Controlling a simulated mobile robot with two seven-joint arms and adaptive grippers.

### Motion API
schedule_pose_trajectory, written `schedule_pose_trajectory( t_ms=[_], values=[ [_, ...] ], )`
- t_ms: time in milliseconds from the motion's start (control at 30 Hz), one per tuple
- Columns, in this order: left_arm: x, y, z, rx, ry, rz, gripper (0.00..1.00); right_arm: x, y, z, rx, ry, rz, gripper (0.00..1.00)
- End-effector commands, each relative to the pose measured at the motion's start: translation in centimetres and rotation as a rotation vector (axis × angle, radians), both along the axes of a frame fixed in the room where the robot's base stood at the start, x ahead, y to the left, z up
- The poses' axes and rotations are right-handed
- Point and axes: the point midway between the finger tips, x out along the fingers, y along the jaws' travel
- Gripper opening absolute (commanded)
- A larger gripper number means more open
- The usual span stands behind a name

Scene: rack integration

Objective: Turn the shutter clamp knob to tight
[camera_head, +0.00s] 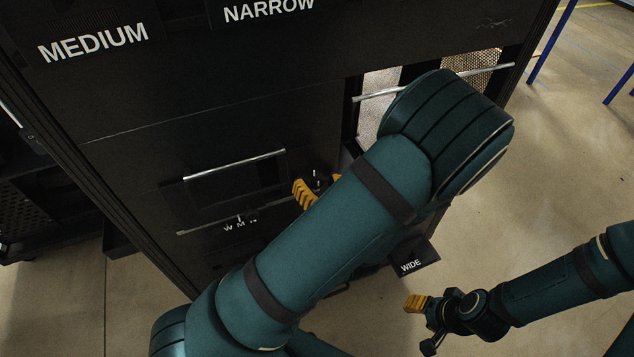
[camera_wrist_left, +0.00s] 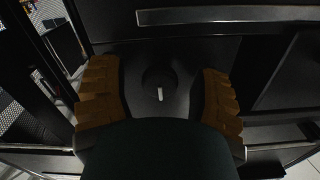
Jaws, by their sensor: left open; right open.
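A dark round knob (camera_wrist_left: 160,78) with a short white mark sits on a black panel, centred between the fingers in the left wrist view. The white mark stands nearly upright in that view. My left gripper (camera_wrist_left: 160,88) is open, with one yellow finger on each side of the knob and a gap on both sides. In the head view my left gripper (camera_head: 318,186) is at the black rack's front, with the forearm hiding much around it. My right gripper (camera_head: 424,318) is open and empty, low at the right, away from the rack.
The black rack (camera_head: 110,110) carries MEDIUM and NARROW labels above and a WIDE plate (camera_head: 415,263) lower right. A silver bar (camera_head: 235,165) and a small W M N scale (camera_head: 240,224) lie left of my left gripper. Open floor (camera_head: 560,150) is at right.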

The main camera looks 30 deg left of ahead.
Motion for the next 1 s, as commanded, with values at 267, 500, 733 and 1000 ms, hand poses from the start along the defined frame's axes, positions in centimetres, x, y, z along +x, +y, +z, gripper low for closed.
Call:
schedule_pose_trajectory(
  t_ms=[267, 500, 733, 1000],
  values=[
    [0.1, 0.1, 0.0, 0.000, 0.000, -0.001, 0.63, 0.0, 0.0, 0.0, 0.000, 0.000, 0.000, 0.47],
    [0.1, 0.1, 0.0, 0.000, 0.000, 0.000, 0.00, 0.0, 0.0, 0.0, 0.000, 0.000, 0.000, 0.47],
    [0.1, 0.1, 0.0, 0.005, 0.006, -0.001, 0.00, 0.0, 0.0, 0.1, 0.000, 0.000, 0.000, 0.47],
    [0.1, 0.1, 0.2, 0.073, 0.080, 0.000, 0.00, -0.2, 0.0, 1.3, 0.001, 0.005, 0.001, 0.47]
  ],
)
